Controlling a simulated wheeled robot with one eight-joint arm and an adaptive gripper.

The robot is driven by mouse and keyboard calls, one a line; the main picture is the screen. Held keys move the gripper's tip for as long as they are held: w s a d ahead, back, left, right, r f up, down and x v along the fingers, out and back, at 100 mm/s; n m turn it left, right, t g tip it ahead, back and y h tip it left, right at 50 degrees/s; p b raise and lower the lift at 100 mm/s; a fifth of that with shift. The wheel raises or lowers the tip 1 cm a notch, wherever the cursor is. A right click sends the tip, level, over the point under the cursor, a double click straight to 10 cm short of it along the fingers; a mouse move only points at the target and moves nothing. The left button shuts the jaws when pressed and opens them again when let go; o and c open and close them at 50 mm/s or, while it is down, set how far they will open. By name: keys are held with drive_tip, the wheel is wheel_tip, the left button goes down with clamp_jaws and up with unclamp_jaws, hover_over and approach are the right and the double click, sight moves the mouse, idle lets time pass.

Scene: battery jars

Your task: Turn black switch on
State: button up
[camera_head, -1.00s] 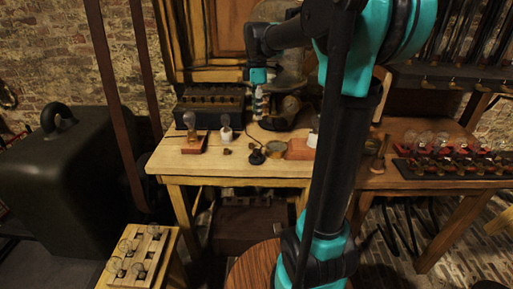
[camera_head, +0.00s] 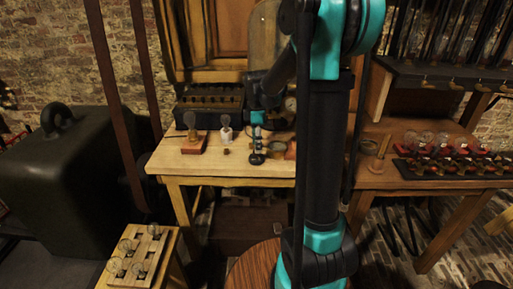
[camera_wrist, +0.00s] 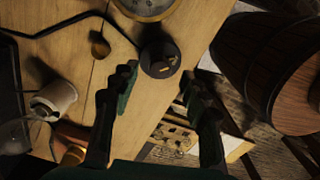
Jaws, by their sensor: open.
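The black switch (camera_wrist: 160,60) is a small round black base with a brass piece on top. In the wrist view it lies just ahead of my open fingers, near the table edge. In the head view the switch (camera_head: 256,159) is a small dark disc near the front of the wooden table (camera_head: 235,181). My gripper (camera_wrist: 158,82) is open and empty, with a finger on either side of the line to the switch. In the head view my gripper (camera_head: 257,143) hangs just above the switch, partly dark. Contact cannot be told.
A bulb on a red-brown base (camera_head: 194,146) and a white holder with a bulb (camera_head: 226,133) stand left of the switch. A small brown knob (camera_wrist: 99,46) and a round gauge (camera_wrist: 148,8) are near it. A black wire (camera_wrist: 62,24) crosses the tabletop.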

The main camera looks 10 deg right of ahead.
drive_tip(key=shift+f, duration=1.1)
clamp_jaws()
